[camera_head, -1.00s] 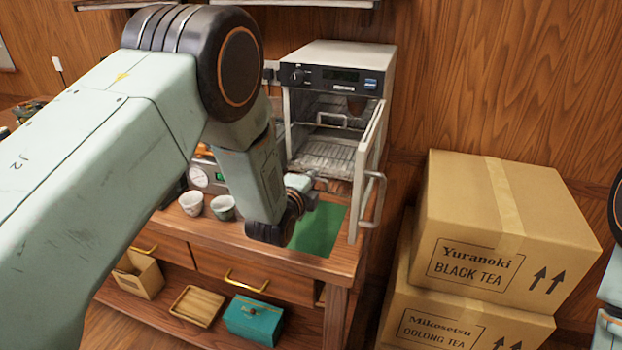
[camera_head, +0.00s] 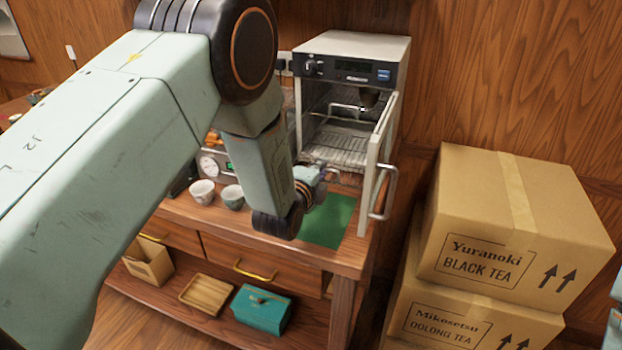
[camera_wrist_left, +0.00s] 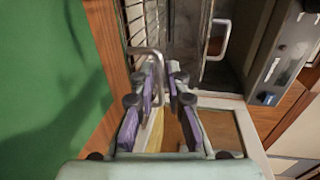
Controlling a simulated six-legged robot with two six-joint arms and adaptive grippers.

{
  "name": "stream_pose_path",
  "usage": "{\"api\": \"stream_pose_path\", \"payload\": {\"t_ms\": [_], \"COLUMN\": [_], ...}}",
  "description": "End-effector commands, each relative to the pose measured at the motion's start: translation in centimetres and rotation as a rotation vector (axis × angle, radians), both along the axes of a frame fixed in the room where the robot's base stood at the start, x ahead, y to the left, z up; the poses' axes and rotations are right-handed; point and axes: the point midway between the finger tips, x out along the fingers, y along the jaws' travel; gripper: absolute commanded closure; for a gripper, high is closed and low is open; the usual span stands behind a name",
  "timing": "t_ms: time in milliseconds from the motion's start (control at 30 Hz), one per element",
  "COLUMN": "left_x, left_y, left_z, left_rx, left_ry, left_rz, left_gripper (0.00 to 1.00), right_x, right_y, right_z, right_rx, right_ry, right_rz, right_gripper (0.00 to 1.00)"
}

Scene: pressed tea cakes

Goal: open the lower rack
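The small white oven (camera_head: 352,45) stands on the wooden counter with its glass door (camera_head: 378,150) swung open to the right. The lower rack (camera_head: 345,150) is a wire shelf inside it, below another rack with a wire handle (camera_head: 345,107). In the left wrist view the lower rack's metal handle (camera_wrist_left: 146,51) reaches to my left gripper (camera_wrist_left: 165,73). Its bent end appears between the fingertips, which stand a little apart; I cannot tell whether they touch it. In the head view my left forearm partly hides this gripper. My right gripper is out of view.
A green mat (camera_head: 328,222) lies before the oven. Two cups (camera_head: 203,192) stand left of my left wrist. Stacked tea cartons (camera_head: 515,225) stand to the right. The open door and its handle (camera_head: 387,190) flank my gripper's right side. A dark object (camera_head: 368,97) sits inside the oven.

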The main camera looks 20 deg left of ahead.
Motion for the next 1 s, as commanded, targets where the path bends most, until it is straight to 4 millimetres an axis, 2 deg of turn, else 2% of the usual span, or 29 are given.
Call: {"api": "stream_pose_path", "payload": {"t_ms": [600,800,1000], "left_x": [-9.4,-10.7,-10.8], "left_y": [0.4,0.5,0.5], "left_z": [2.0,2.2,2.3], "left_rx": [-0.001,-0.001,-0.001], "left_ry": [-0.001,-0.001,-0.002], "left_rz": [0.001,0.001,0.001], "left_gripper": [0.86,0.86,0.86], "right_x": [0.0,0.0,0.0], "right_y": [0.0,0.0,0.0], "right_z": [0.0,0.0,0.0], "right_rx": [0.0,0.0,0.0], "right_ry": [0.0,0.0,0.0], "right_rz": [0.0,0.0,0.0], "right_gripper": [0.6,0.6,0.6]}}
